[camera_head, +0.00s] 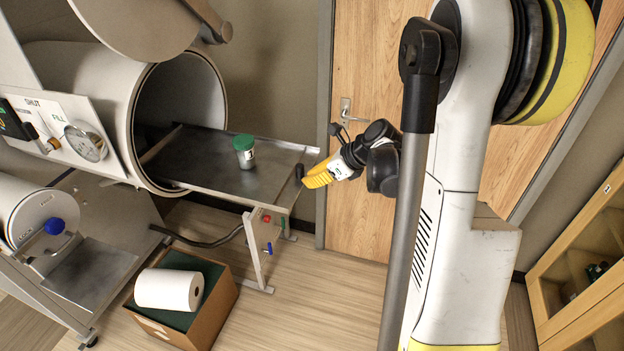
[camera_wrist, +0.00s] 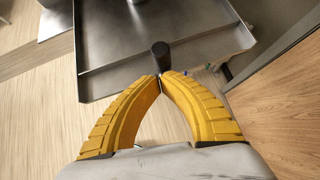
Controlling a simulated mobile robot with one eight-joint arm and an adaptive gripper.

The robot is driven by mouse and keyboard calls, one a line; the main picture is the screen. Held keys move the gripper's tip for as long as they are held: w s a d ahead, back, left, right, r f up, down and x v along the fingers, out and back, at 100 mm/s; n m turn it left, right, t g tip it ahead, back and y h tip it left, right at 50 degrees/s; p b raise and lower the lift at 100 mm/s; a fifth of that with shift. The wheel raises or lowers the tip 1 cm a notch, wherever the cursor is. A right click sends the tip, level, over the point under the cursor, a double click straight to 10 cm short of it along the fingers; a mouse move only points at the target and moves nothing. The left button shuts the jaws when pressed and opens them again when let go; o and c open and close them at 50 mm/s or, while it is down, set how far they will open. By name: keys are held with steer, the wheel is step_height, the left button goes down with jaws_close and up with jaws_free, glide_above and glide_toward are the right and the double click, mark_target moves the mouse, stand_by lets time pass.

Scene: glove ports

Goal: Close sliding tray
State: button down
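The sliding tray (camera_head: 223,176) is a flat grey metal tray with low rims, pulled well out of the round chamber (camera_head: 140,110). A dark upright knob (camera_head: 299,172) stands at its outer end. A green-lidded jar (camera_head: 244,157) stands upright on the tray. My gripper (camera_head: 304,182) is at the tray's outer end, right beside the knob. In the wrist view, my yellow fingertips (camera_wrist: 163,77) come together just in front of the knob (camera_wrist: 160,52). The gap between them looks narrower than the knob. I cannot tell whether they touch it.
A round chamber door (camera_head: 140,22) hangs open above. A cardboard box (camera_head: 205,310) holding a white roll (camera_head: 168,289) stands on the floor below the tray. A wooden door (camera_head: 370,100) is behind my arm, and a wooden cabinet (camera_head: 580,280) is at lower right.

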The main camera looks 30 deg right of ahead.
mark_target(185, 155)
steer(key=w+a, duration=0.8)
steer(key=w, duration=0.2)
steer(key=w+a+b, duration=0.1)
steer(key=w+a, duration=0.7)
steer(key=w, duration=0.3)
steer(key=w+a+b, duration=0.1)
steer(key=w+a, duration=0.7)
steer(key=w, duration=0.2)
steer(key=shift+w+a, duration=0.25)
steer(key=shift+a, duration=0.05)
